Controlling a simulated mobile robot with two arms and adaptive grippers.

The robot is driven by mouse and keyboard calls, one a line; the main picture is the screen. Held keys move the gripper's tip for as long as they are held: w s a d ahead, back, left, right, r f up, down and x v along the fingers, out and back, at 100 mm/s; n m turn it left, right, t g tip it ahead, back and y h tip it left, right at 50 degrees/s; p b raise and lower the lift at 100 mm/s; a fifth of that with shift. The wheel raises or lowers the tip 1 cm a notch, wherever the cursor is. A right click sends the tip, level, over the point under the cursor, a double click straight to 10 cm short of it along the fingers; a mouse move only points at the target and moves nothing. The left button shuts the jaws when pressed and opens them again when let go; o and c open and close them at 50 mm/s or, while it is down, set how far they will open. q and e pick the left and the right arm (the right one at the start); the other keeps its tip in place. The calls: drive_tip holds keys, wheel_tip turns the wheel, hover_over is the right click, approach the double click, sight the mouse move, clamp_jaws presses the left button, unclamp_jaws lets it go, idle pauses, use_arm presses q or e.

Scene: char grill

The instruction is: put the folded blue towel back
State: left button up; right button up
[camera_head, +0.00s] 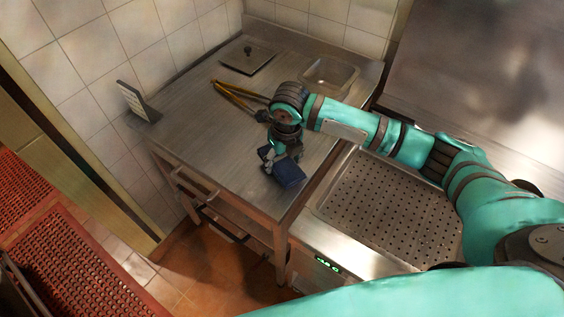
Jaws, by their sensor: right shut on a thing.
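The folded blue towel (289,174) is a small dark blue bundle at the front right part of the steel table (215,140). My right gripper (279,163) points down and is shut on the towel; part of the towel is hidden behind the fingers. I cannot tell whether the towel touches the table top. My left gripper is not in view.
Tongs (238,90), a square lid (247,57) with a knob and a metal pan (330,76) are at the table's back. A small stand (138,102) is at the left edge. A perforated steel tray (390,210) adjoins at right. The table's front left is clear.

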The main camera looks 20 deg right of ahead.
sight(285, 164)
wheel_tip(285, 164, down, 2)
drive_tip(key=shift+s+f+p, duration=0.1)
drive_tip(key=shift+p, duration=0.35)
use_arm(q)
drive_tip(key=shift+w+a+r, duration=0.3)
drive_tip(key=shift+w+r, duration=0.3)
use_arm(e)
drive_tip(key=shift+f, duration=0.2)
drive_tip(key=shift+f, duration=0.15)
drive_tip(key=o, duration=1.1)
use_arm(q)
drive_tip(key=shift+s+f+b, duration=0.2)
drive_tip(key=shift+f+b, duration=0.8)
drive_tip(key=shift+b, duration=0.05)
use_arm(e)
drive_tip(key=r, duration=0.4)
drive_tip(key=s+r, duration=0.1)
drive_tip(key=r, duration=0.7)
drive_tip(key=shift+s+d+r, duration=0.15)
drive_tip(key=shift+d, duration=0.05)
